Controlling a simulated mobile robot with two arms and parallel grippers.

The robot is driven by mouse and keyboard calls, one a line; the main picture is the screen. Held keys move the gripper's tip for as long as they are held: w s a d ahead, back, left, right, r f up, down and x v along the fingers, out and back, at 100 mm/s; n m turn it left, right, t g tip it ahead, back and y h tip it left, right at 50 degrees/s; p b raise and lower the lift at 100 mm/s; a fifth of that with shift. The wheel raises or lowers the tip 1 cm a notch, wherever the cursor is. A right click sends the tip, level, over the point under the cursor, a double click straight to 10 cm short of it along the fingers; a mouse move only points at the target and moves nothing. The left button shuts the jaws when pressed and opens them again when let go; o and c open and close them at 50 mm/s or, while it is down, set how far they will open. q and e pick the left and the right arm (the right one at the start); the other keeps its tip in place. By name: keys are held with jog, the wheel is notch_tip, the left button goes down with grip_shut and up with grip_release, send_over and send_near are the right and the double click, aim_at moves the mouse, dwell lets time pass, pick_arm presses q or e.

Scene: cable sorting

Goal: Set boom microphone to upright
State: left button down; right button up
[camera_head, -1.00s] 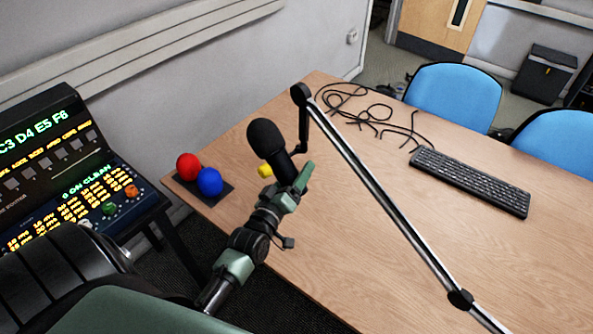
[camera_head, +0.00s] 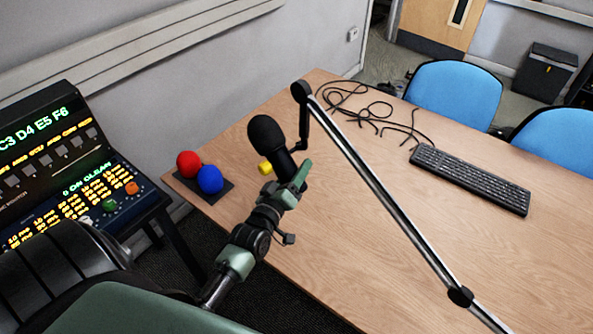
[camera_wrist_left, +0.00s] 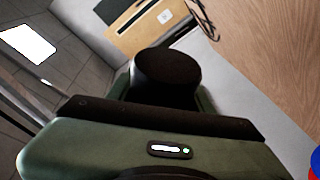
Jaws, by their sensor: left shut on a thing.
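The black boom microphone (camera_head: 268,135) hangs from the end of a jointed silver-and-black boom arm (camera_head: 385,195) above the left part of the wooden table. Its rounded head points up and leans to the left, so it is tilted slightly. My left gripper (camera_head: 291,176) is shut on the lower body of the microphone. In the left wrist view the dark round microphone end (camera_wrist_left: 168,68) sits between the green fingers, and the gripper body hides the rest of it. My right gripper is not in view.
A red ball (camera_head: 188,164) and a blue ball (camera_head: 210,180) sit on a dark base at the table's left corner. A small yellow object (camera_head: 265,168) shows behind the microphone. Loose black cables (camera_head: 365,112) and a keyboard (camera_head: 470,180) lie further back and right. A lit console (camera_head: 75,170) stands left.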

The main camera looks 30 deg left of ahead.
aim_at(287, 165)
pick_arm(q)
jog(key=shift+w+a+f+m+t+h+b, duration=0.25)
jog(key=shift+a+m+t+b, duration=0.3)
jog(key=shift+m+b, duration=0.8)
jog(key=shift+w+a+f+m+t+h+b, duration=0.1)
jog(key=shift+a+m+t+h+b, duration=0.4)
jog(key=shift+m+b, duration=0.85)
jog(key=shift+w+a+f+m+t+h+b, duration=0.15)
jog(key=shift+a+m+t+b, duration=0.45)
jog(key=shift+m, duration=1.3)
jog(key=shift+a, duration=0.1)
jog(key=shift+a+m+b, duration=0.1)
jog(key=shift+m+b, duration=0.25)
jog(key=shift+m, duration=0.05)
jog(key=c, duration=0.6)
grip_release()
jog(key=b+v, duration=0.1)
jog(key=v, duration=0.6)
jog(key=shift+s+b, duration=0.3)
jog(key=shift+s, duration=0.1)
